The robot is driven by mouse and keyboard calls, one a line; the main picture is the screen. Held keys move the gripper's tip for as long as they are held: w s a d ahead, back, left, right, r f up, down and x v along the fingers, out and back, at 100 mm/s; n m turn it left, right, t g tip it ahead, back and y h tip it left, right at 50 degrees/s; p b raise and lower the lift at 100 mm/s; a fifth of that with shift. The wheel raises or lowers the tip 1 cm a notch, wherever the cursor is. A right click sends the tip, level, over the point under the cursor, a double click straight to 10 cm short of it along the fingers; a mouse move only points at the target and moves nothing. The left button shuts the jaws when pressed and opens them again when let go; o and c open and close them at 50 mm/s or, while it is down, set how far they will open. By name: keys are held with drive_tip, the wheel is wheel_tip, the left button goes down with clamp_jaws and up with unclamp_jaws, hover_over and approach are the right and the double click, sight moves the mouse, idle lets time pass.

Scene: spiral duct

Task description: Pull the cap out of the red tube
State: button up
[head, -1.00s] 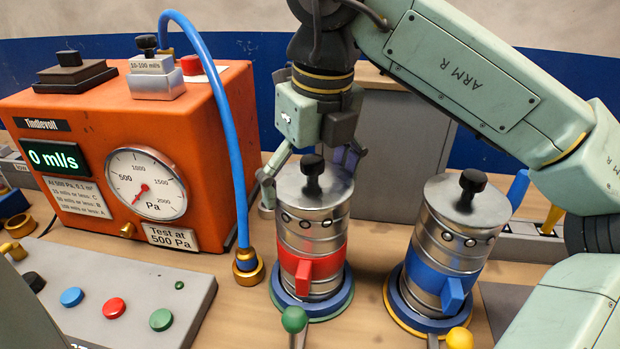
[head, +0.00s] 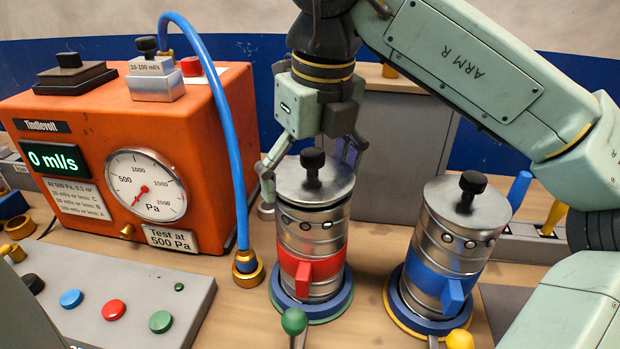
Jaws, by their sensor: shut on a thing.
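The red tube (head: 312,262) is a metal cylinder with a red band and a red handle, upright on a blue-and-green round base. Its silver cap (head: 300,184) with a black knob (head: 312,162) sits in the tube's top. A dark ring shows below the cap's rim, so the cap stands slightly raised, with its lower part still inside the tube. My gripper (head: 306,168) is shut on the cap from behind. One finger is at the cap's left edge; the other is partly hidden behind the cap and knob.
A similar blue-banded tube (head: 440,262) with its own cap stands close on the right. An orange tester (head: 110,150) with a blue hose (head: 228,130) is on the left. Green (head: 294,321) and yellow (head: 460,339) knobs stand in front. A grey box (head: 400,150) is behind.

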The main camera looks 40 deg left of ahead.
sight(309, 150)
drive_tip(key=shift+r, duration=2.65)
